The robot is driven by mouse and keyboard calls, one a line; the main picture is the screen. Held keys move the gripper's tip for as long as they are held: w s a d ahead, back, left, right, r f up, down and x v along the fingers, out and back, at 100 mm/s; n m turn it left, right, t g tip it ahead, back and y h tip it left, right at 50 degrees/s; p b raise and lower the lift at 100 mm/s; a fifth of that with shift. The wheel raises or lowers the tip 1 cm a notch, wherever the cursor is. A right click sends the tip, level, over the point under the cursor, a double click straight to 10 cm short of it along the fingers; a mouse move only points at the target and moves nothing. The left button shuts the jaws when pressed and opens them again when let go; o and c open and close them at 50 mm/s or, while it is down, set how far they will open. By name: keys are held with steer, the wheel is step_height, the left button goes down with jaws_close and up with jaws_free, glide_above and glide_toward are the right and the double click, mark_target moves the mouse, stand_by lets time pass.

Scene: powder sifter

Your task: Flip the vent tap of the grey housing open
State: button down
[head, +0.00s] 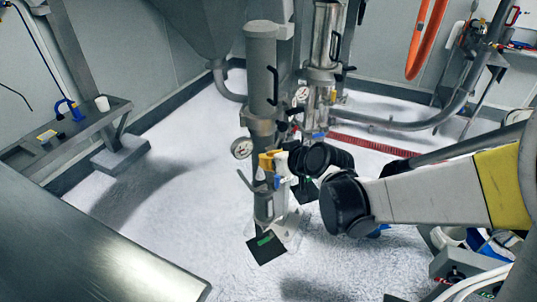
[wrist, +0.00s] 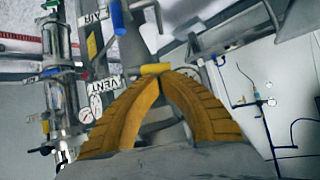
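The grey housing (head: 262,65) is an upright grey cylinder in the middle of the head view, with a pipe below it. In the wrist view a white VENT label (wrist: 102,85) shows left of my fingers. My gripper (wrist: 160,76) has yellow ribbed fingers that arch together, their tips meeting or nearly so. A small yellow piece (wrist: 155,68), perhaps a tap handle, lies at or just beyond the tips. I cannot tell whether they touch it. A blue handle (wrist: 117,18) stands above. The tap's position is unclear.
A round gauge (head: 242,148) sits left of the pipe. A polished metal cylinder (head: 326,40) stands right of the grey housing. A bench (head: 60,135) is at left and a steel surface (head: 80,245) at front left. The speckled floor is mostly clear.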

steer(key=v, duration=1.2)
steer(key=shift+s+f, duration=0.1)
